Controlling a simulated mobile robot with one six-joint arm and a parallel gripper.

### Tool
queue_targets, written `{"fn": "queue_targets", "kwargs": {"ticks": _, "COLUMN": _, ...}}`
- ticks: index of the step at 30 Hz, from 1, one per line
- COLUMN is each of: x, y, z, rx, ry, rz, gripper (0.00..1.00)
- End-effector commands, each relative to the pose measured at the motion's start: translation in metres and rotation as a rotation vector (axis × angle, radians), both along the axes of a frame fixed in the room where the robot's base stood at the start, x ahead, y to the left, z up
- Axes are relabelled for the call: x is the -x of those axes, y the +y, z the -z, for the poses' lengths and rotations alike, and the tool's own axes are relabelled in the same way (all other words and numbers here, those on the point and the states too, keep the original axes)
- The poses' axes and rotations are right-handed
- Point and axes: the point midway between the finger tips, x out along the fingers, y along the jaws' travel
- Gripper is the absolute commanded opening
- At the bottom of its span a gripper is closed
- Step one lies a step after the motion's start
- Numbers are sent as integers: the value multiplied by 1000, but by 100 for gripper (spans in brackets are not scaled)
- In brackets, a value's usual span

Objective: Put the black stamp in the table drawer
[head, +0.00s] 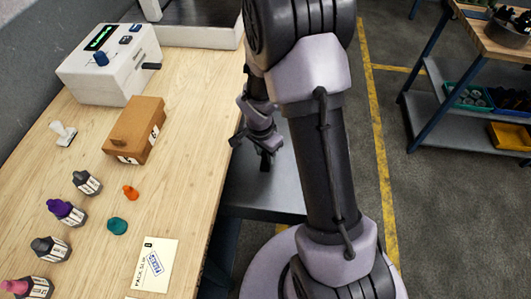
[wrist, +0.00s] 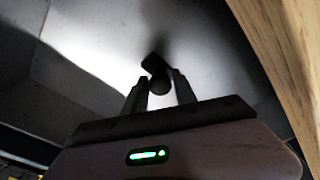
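The black stamp (wrist: 153,64) shows in the wrist view, with a dark block and a rounded knob. My gripper (wrist: 160,82) has its two fingers at either side of the knob and appears shut on it. The stamp is over a grey metal surface, close to its own shadow; I cannot tell if it touches. That surface appears to be the inside of the open table drawer (wrist: 95,30), with walls at the left. In the head view, the grey drawer (head: 245,190) lies beside the table's right edge. My gripper (head: 265,160) points down over it; the stamp is hard to make out there.
The wooden table (head: 185,190) holds a brown box (head: 135,130), a white machine (head: 110,65), several ink bottles (head: 50,248), a white-handled stamp (head: 62,133), small orange (head: 130,192) and teal (head: 117,225) pieces, and a pack slip (head: 154,265). The table edge is close beside my gripper.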

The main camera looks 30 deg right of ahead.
Motion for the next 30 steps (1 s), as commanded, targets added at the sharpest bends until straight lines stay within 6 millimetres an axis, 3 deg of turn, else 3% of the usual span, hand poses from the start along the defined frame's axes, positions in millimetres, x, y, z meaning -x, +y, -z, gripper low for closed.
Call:
{"fn": "queue_targets", "kwargs": {"ticks": 2, "x": 0, "y": 0, "z": -1, "rx": 0, "ry": 0, "rz": 0, "gripper": 50}}
{"fn": "queue_targets", "kwargs": {"ticks": 10, "x": 0, "y": 0, "z": -1, "rx": 0, "ry": 0, "rz": 0, "gripper": 50}}
{"fn": "queue_targets", "kwargs": {"ticks": 13, "x": 0, "y": 0, "z": -10, "rx": 1, "ry": -1, "rz": -1, "gripper": 50}}
{"fn": "queue_targets", "kwargs": {"ticks": 21, "x": 2, "y": 9, "z": -87, "rx": 0, "ry": -4, "rz": -1, "gripper": 50}}
{"fn": "queue_targets", "kwargs": {"ticks": 30, "x": 7, "y": 17, "z": -139, "rx": -4, "ry": -19, "rz": -24, "gripper": 50}}
